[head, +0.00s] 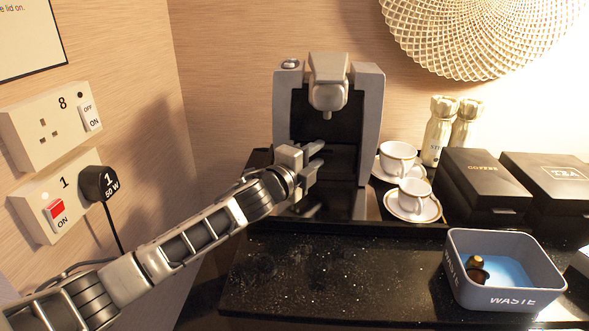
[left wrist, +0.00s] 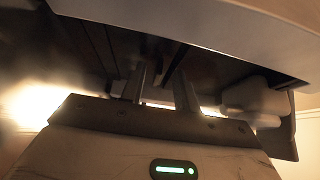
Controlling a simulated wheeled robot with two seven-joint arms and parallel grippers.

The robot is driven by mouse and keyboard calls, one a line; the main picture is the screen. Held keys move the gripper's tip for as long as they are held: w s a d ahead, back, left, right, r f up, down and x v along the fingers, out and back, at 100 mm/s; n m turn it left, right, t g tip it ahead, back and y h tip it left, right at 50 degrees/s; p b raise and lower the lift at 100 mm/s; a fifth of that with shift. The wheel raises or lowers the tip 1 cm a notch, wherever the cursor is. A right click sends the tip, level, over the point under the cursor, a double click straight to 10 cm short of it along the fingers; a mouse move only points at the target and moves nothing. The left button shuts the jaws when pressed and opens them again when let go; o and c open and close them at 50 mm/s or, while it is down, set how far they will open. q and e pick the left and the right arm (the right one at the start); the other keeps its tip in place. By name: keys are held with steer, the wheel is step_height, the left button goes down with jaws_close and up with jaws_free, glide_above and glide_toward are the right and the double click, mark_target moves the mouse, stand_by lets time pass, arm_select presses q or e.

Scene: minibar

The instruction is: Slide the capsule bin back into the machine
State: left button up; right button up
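The coffee machine (head: 372,100) stands upright against the back wall, with grey side walls, a dark open front and a grey spout head (head: 328,92). My left gripper (head: 306,163) is in front of its lower opening, below the spout. In the left wrist view its two fingers (left wrist: 163,88) stand apart under a dark hollow shape with a pale edge above. I cannot make out the capsule bin for sure; the dark parts behind and around the gripper blend together. Whether the fingers touch anything is unclear. My right gripper is not in view.
White cups on saucers (head: 412,198) stand close to the machine's right. Black coffee (head: 482,185) and tea (head: 548,185) boxes and two pale bottles (head: 438,133) are farther right. A grey waste box (head: 507,298) holds a capsule (head: 477,268). The black speckled counter (head: 330,275) in front is clear.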

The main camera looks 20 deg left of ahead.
arm_select(q)
steer(key=v, duration=0.2)
steer(key=shift+s+f, duration=0.15)
steer(key=shift+s, duration=0.15)
steer(key=b+v, duration=0.2)
steer(key=v, duration=1)
steer(key=shift+s+a, duration=0.1)
steer(key=shift+s, duration=0.05)
steer(key=shift+s+a, duration=0.1)
steer(key=shift+s, duration=0.35)
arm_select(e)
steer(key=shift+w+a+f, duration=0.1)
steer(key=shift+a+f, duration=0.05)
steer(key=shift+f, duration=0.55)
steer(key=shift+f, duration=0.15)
